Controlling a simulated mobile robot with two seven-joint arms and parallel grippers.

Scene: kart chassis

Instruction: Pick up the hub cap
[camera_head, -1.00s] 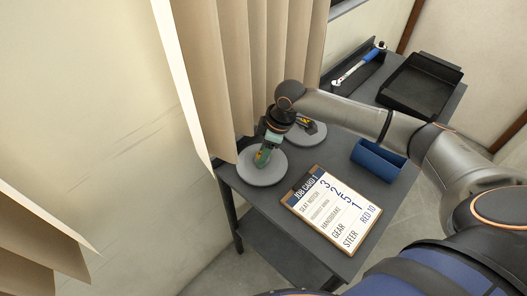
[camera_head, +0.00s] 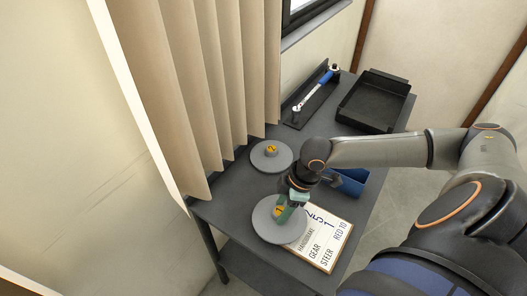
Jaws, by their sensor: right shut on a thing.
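A hub cap, a round grey disc (camera_head: 275,232) with a yellow knob marked 1, is at the front of the dark table. My right gripper (camera_head: 285,212) points down at its middle, shut on the knob, with the fingers partly hiding it. The disc covers the upper left of the job card and seems raised off the table, though I cannot tell how high. A second grey disc (camera_head: 259,161) with a yellow knob marked 2 lies farther back on the table, apart from the gripper. My left gripper is out of view.
The job card (camera_head: 322,245) lies at the table's front right. A blue bin (camera_head: 350,184) is partly behind my right arm. A black tray (camera_head: 372,105) and a blue-handled wrench (camera_head: 322,88) are at the back. A beige curtain (camera_head: 195,90) hangs along the left side.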

